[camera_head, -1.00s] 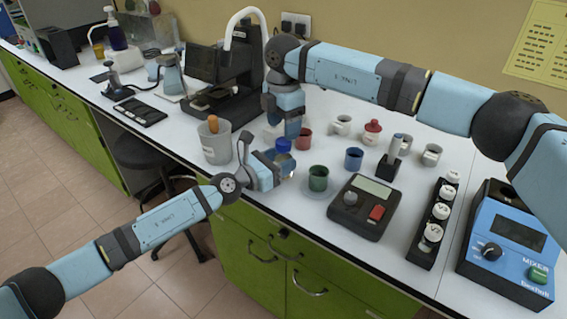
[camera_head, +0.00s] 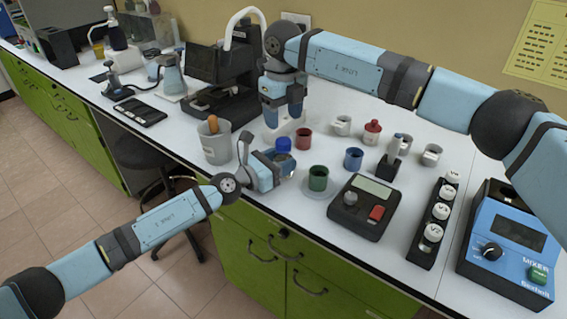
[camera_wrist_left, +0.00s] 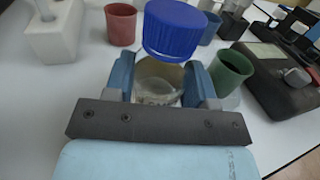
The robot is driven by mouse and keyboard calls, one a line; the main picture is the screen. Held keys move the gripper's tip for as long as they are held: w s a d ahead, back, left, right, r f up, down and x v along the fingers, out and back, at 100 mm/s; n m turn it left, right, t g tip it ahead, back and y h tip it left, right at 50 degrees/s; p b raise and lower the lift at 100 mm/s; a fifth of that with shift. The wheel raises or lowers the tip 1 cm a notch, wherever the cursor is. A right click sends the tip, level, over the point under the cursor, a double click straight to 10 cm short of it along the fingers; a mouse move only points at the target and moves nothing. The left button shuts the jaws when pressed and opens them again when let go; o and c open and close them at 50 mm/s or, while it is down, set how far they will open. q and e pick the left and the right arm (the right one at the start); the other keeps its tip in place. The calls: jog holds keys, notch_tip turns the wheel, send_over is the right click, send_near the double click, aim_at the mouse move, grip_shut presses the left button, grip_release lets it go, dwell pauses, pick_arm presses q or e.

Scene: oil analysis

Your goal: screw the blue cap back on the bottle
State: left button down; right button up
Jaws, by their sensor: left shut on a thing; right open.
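The blue cap (camera_head: 283,144) sits at the top of the clear bottle; it also shows large in the left wrist view (camera_wrist_left: 177,28). The bottle (camera_wrist_left: 157,82) is between the fingers of my left gripper (camera_head: 272,166), which is shut on it near the counter's front edge. The cap appears to rest on the bottle's mouth; how tightly it is screwed cannot be told. My right gripper (camera_head: 284,116) points down, open and empty, above and behind the cap, apart from it.
A grey beaker (camera_head: 215,148) stands left of the bottle. A green cup (camera_head: 318,178), red cup (camera_head: 303,138) and blue cup (camera_head: 353,158) stand to its right. A white block (camera_head: 287,129) is behind. A scale (camera_head: 364,207) lies right of the green cup.

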aim_at(283, 141)
jog(key=n, duration=0.5)
jog(key=r+n, duration=0.1)
jog(key=n, duration=0.1)
jog(key=shift+n, duration=0.3)
jog(key=shift+f, duration=4.05)
jog(key=c, duration=0.9)
jog(key=o, duration=1.1)
